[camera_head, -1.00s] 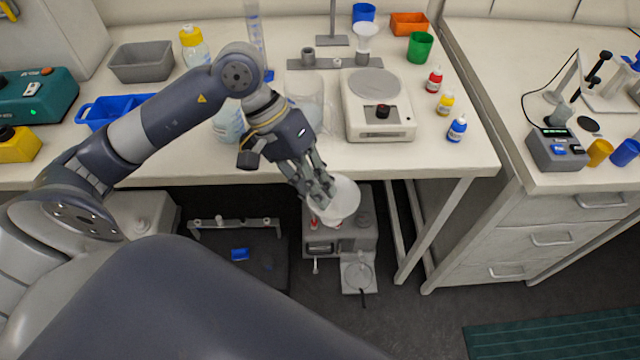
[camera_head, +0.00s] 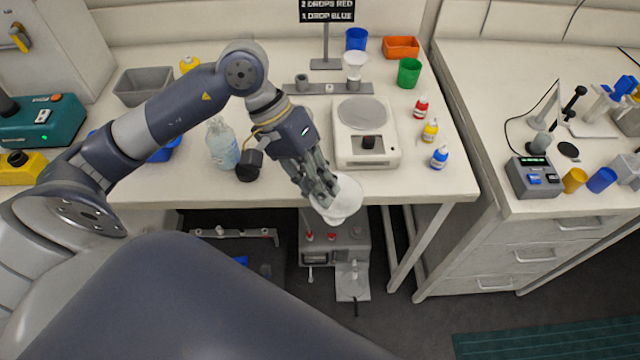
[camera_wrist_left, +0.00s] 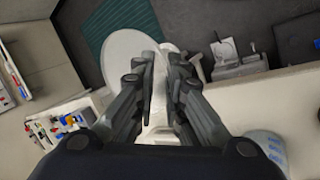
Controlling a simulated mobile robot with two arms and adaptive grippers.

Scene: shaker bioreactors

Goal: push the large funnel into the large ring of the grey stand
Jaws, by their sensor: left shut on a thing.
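The large funnel (camera_head: 345,200) is white and wide-mouthed. My left gripper (camera_head: 330,194) is shut on it and holds it tilted in the air, just off the front edge of the table. In the left wrist view the funnel's pale round mouth (camera_wrist_left: 127,55) shows beyond the fingers (camera_wrist_left: 160,60), which partly cover it. The grey stand (camera_head: 385,87) is a low bar at the back of the table, behind the scale. A raised grey ring (camera_head: 302,82) is at its left end. A small white funnel (camera_head: 355,63) stands over its right part. My right gripper is not in view.
The white scale (camera_head: 365,148) stands between the held funnel and the stand. A clear bottle (camera_head: 222,145) is left of my gripper. Red (camera_head: 421,107), yellow (camera_head: 430,130) and blue (camera_head: 439,156) dropper bottles stand right of the scale. A sign (camera_head: 327,11) rises behind the stand.

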